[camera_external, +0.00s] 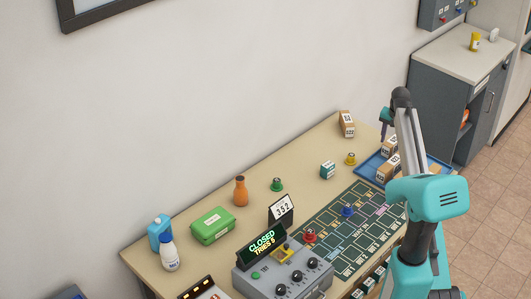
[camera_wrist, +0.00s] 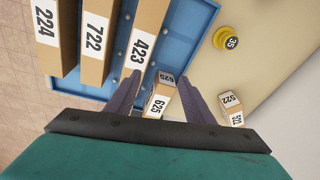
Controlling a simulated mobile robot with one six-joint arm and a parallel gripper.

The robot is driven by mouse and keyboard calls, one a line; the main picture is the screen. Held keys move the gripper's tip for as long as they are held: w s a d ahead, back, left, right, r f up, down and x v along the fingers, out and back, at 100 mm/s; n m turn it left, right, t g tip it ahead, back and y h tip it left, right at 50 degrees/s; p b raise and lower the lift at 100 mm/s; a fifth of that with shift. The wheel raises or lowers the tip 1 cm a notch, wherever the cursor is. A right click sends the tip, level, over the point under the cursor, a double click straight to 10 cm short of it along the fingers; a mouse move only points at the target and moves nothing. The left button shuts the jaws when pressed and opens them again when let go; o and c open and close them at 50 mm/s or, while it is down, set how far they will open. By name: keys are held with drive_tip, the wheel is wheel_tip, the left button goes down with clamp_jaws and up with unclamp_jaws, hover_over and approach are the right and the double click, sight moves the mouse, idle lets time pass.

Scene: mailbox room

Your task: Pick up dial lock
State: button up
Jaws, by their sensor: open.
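I cannot tell for sure which thing is the dial lock. A grey console (camera_external: 283,274) with several black knobs and a display reading "CLOSED TRIES 5" stands at the table's front. Small round knob-like pieces stand on the table: yellow (camera_external: 350,159), green (camera_external: 277,184), red (camera_external: 310,236) and blue (camera_external: 347,210). The yellow piece, marked 35, is also at the upper right of the wrist view (camera_wrist: 231,38). My gripper (camera_external: 385,128) is over the table's far right end, away from the console. In the wrist view its fingers (camera_wrist: 160,92) are open, with a box marked 625 (camera_wrist: 159,97) showing between them.
A blue tray (camera_wrist: 190,35) holds several numbered boxes. Another box (camera_external: 346,123) stands at the table's back edge. An orange bottle (camera_external: 240,191), green case (camera_external: 211,225) and white bottle (camera_external: 169,252) stand at the left. A number card reading 352 (camera_external: 281,208) stands behind the console.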

drive_tip(key=s+a+r+n+g, duration=0.1)
drive_tip(key=a, duration=1.2)
drive_tip(key=s+a+r+n, duration=0.1)
drive_tip(key=s+a+n, duration=0.1)
drive_tip(key=a, duration=1.2)
drive_tip(key=n+g+p, duration=0.1)
drive_tip(key=n+p, duration=0.1)
hover_over(276, 178)
drive_tip(key=shift+w+d+r, duration=0.1)
drive_tip(key=shift+d+r, duration=0.05)
drive_tip(key=shift+r, duration=0.25)
drive_tip(key=shift+f, duration=0.1)
drive_tip(key=shift+f+p, duration=0.8)
drive_tip(key=shift+f, duration=3.4)
drive_tip(key=shift+f+p, duration=1.15)
drive_tip(key=shift+f, duration=1.5)
